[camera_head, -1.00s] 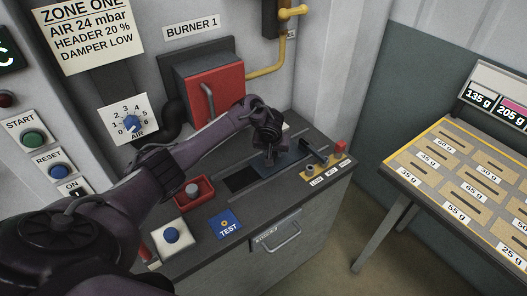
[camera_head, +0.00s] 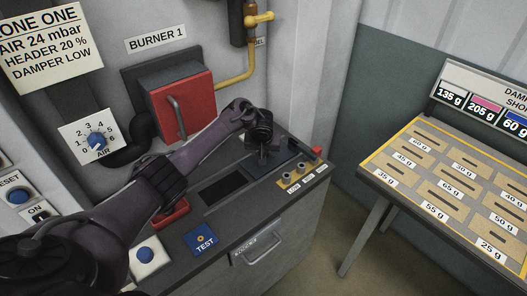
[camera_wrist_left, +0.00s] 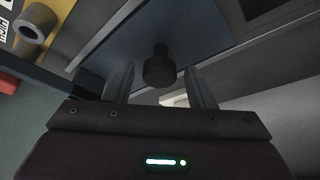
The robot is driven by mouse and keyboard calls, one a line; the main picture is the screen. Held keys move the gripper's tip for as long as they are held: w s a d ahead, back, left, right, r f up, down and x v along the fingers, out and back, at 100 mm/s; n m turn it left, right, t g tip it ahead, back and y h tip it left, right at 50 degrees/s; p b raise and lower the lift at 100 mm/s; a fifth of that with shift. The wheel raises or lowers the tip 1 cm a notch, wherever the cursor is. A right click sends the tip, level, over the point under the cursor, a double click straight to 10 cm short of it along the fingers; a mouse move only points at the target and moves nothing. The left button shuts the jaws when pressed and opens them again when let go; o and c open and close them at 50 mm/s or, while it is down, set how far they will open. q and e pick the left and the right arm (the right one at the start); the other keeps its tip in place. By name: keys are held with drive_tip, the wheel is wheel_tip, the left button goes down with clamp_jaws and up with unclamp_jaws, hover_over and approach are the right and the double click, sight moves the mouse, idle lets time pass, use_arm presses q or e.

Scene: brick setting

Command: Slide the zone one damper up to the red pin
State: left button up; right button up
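The damper is a dark blue-grey sliding plate (camera_head: 284,158) on rails in the bench top. Its dark upright knob shows in the left wrist view (camera_wrist_left: 160,68). My left gripper (camera_head: 263,146) is over the plate. In the wrist view, the fingers of my left gripper (camera_wrist_left: 160,88) stand on both sides of the knob with visible gaps, so it is open around the knob. The red pin (camera_head: 316,150) stands at the far right end of the bench, beyond the plate; a red piece (camera_wrist_left: 14,86) shows at the wrist view's left edge. My right gripper is not in view.
Small posts stand along a yellow label strip (camera_head: 308,179) beside the rails. A dark opening (camera_head: 222,188) lies left of the plate. The red burner box (camera_head: 185,105) is behind my arm. A blue TEST plate (camera_head: 202,241) and a table of slots (camera_head: 376,170) are nearby.

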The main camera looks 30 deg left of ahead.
use_arm(q)
drive_tip(key=p+v, duration=0.1)
drive_tip(key=v, duration=0.6)
drive_tip(key=shift+s+r, duration=0.2)
drive_tip(key=shift+r, duration=0.15)
idle(0.4)
